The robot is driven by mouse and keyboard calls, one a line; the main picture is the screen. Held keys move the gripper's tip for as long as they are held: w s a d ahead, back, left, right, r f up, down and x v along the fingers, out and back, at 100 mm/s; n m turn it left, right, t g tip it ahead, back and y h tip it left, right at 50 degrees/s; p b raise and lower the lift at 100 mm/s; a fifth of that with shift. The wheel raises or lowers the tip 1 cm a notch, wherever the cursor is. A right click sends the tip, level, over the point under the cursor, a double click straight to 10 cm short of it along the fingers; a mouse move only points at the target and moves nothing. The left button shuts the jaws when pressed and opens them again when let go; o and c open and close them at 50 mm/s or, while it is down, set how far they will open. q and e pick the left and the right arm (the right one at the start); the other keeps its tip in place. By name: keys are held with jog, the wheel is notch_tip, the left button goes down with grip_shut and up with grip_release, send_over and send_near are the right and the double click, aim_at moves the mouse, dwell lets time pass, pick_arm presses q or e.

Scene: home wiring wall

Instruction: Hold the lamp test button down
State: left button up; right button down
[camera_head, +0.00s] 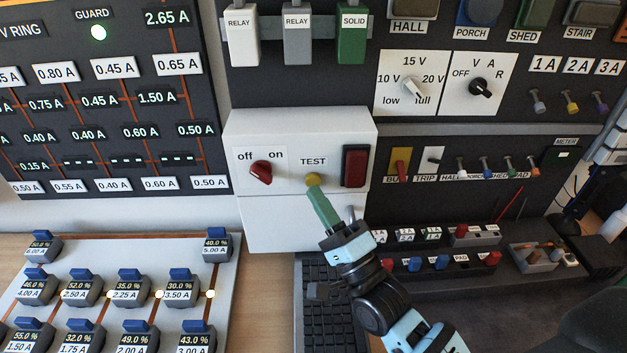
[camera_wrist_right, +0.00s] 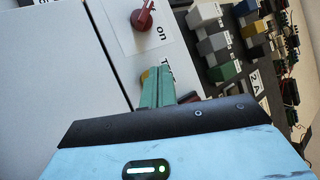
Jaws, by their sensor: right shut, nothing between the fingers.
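The lamp test button is the small round yellow button (camera_head: 313,178) under the TEST label on a white box (camera_head: 285,222). My right gripper (camera_head: 317,191) comes up from below with its green fingers closed together and empty. Its fingertips lie at the button's lower edge in the head view and cover part of it. In the right wrist view the green fingers (camera_wrist_right: 157,90) reach up to the yellow button (camera_wrist_right: 145,76), which shows beside their tips. I cannot tell whether the button is pressed in. My left gripper is not in view.
A red rotary switch (camera_head: 261,173) marked off and on sits left of the button, and a dark red rectangular part (camera_head: 355,166) sits right of it. Below is a dark slatted panel (camera_head: 322,300). A tray of labelled blocks (camera_head: 135,245) lies at lower left.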

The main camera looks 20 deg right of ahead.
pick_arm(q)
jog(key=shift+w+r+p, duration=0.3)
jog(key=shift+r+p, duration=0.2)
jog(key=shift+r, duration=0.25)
pick_arm(e)
jog(key=s, duration=0.2)
jog(key=s+a, duration=0.1)
jog(key=s, duration=0.1)
jog(key=shift+s+a, duration=0.2)
jog(key=shift+s, duration=0.2)
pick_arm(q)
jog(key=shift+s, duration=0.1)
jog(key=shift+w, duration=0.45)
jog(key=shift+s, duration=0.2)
